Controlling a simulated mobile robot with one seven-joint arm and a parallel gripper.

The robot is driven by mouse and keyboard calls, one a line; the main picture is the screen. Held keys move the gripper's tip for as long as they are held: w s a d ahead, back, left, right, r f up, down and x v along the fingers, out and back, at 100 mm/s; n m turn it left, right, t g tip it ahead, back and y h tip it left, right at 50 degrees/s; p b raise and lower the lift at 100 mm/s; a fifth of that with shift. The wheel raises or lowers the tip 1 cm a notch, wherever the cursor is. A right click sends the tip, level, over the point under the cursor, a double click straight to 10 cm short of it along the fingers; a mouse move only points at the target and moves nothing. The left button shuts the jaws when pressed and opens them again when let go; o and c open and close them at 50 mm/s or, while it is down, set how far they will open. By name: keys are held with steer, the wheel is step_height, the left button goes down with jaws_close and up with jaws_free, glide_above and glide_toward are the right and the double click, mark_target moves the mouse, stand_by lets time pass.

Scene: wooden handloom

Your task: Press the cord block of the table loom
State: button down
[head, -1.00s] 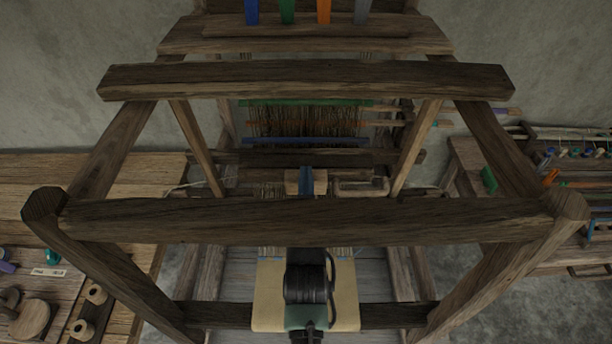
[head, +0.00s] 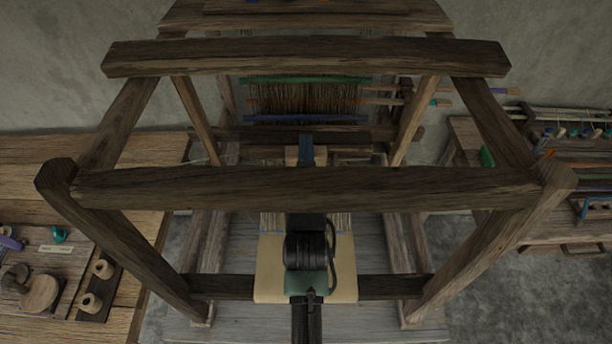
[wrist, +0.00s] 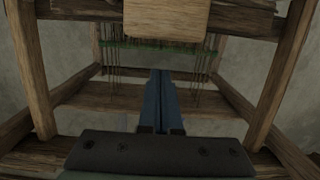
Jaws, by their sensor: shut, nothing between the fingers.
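The wooden loom (head: 300,188) stands straight ahead, its front crossbeam passing in front of my arm. My gripper (head: 306,150) shows its blue fingers just behind that beam, in front of a pale wooden block (head: 291,154) that looks like the cord block. In the wrist view the fingers (wrist: 160,80) are together and empty, pointing into the loom. A pale block (wrist: 165,18) hangs above the fingertips there, with a gap in the picture between them. I cannot tell whether they touch in depth.
Hanging heddle cords (head: 305,98) lie behind, between a green bar (head: 305,79) and a blue bar (head: 305,119). Loom posts stand on both sides of my arm. A bench (head: 130,225) with spools is at the left, and a table (head: 470,150) with tools at the right.

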steer(key=s+b, duration=0.2)
steer(key=s, duration=0.7)
steer(key=shift+s, duration=0.25)
steer(key=shift+r, duration=0.15)
